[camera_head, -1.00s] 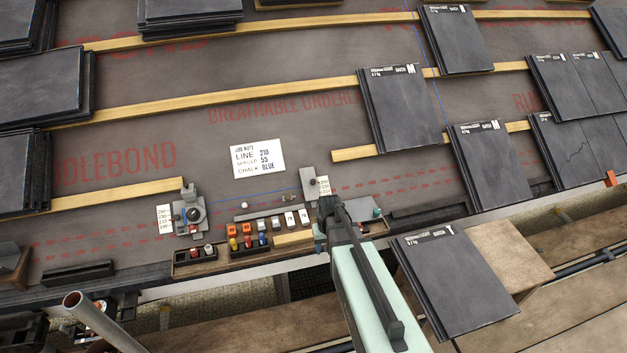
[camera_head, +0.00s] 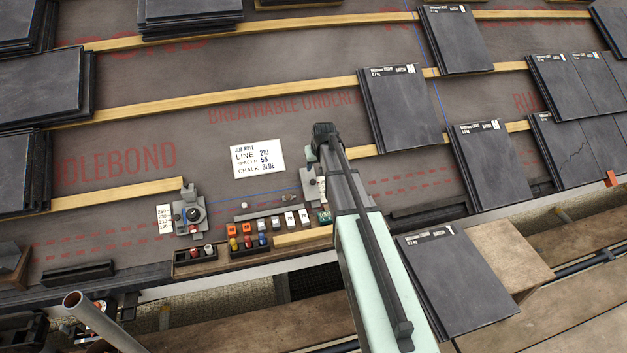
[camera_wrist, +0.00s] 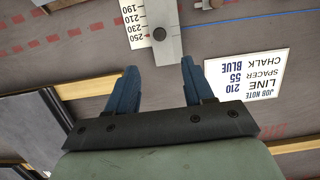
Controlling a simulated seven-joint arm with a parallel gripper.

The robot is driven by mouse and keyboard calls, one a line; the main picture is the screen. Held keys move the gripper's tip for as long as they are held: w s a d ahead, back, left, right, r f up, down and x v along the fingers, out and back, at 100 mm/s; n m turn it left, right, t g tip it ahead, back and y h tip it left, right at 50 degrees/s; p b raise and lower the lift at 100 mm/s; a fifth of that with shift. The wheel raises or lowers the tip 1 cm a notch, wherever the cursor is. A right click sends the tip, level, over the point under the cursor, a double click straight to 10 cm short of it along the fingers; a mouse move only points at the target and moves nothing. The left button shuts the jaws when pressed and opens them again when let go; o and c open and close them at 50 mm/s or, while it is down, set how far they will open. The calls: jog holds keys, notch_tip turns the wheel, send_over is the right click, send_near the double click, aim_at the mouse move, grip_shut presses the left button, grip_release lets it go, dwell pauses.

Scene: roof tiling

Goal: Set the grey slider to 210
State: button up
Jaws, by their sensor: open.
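A grey slider plate (camera_head: 309,187) with a white number scale stands right of the tool tray, partly hidden by my arm in the head view. In the wrist view the grey plate (camera_wrist: 168,52) shows upside down, with a round dark knob (camera_wrist: 159,33) beside the scale (camera_wrist: 135,22) marked 190 to 250. The knob sits roughly level with the 230–250 marks; the exact reading is unclear. My gripper (camera_wrist: 159,66) is open and empty, its blue fingers apart near the plate's end. The job note (camera_head: 258,158) reads line 210, spacer 55, chalk blue.
A second grey fixture (camera_head: 190,216) with its own scale card stands to the left. Slate tiles (camera_head: 402,112) and wooden battens (camera_head: 215,108) surround the area. Bare underlay lies around the note.

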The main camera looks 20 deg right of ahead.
aim_at(313, 181)
jog(key=x, duration=1.3)
grip_shut()
jog(key=shift+s, duration=0.1)
dwell(0.4)
